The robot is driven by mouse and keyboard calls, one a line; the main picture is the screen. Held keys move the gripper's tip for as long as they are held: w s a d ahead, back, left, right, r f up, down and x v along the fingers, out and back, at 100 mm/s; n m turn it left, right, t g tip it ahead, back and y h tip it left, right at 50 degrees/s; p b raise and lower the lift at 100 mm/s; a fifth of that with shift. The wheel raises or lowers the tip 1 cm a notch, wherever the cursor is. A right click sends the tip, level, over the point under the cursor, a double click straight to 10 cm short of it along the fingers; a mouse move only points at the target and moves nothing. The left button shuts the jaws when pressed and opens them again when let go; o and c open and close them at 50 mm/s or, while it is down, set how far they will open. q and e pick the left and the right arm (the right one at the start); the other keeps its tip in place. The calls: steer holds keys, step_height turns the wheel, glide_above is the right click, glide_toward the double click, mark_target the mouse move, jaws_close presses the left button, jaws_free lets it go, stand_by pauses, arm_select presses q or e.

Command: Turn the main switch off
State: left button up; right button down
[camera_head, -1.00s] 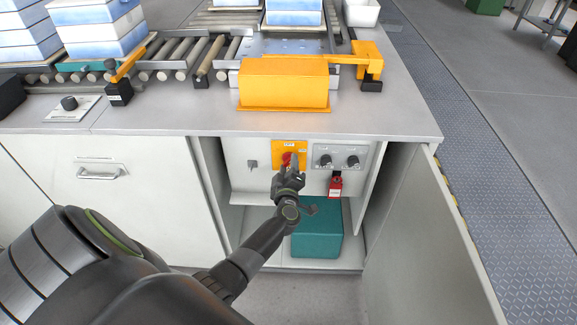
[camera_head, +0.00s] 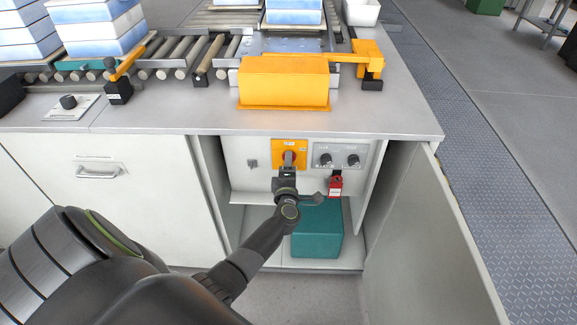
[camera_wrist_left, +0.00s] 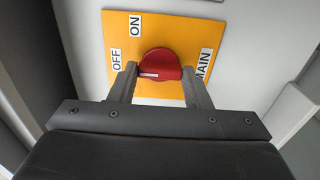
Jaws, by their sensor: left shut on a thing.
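The main switch is a red rotary knob on a yellow plate (camera_head: 298,147) inside the open cabinet. In the left wrist view the red knob (camera_wrist_left: 160,68) has a white mark at its left end, on the side of the OFF label (camera_wrist_left: 116,60). The ON label (camera_wrist_left: 135,25) is above it, and MAIN (camera_wrist_left: 204,66) is to the right. My left gripper (camera_head: 288,158) is shut on the knob; its fingers (camera_wrist_left: 159,82) lie on both sides of it. In the head view the gripper mostly hides the knob. My right gripper is not in view.
Right of the plate is a grey panel with two black knobs (camera_head: 338,159). A red padlock (camera_head: 335,186) hangs below it. A teal box (camera_head: 317,232) stands on the cabinet floor. The open cabinet door (camera_head: 425,240) bounds the right side. The worktop (camera_head: 200,118) overhangs above.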

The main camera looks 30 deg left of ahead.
arm_select(q)
steer(key=shift+f, duration=0.1)
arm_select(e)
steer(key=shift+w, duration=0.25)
arm_select(q)
steer(key=o, duration=0.7)
steer(key=shift+c, duration=0.2)
steer(key=o, duration=0.3)
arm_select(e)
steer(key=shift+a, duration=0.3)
arm_select(q)
steer(key=v, duration=1.7)
steer(key=shift+s, duration=0.25)
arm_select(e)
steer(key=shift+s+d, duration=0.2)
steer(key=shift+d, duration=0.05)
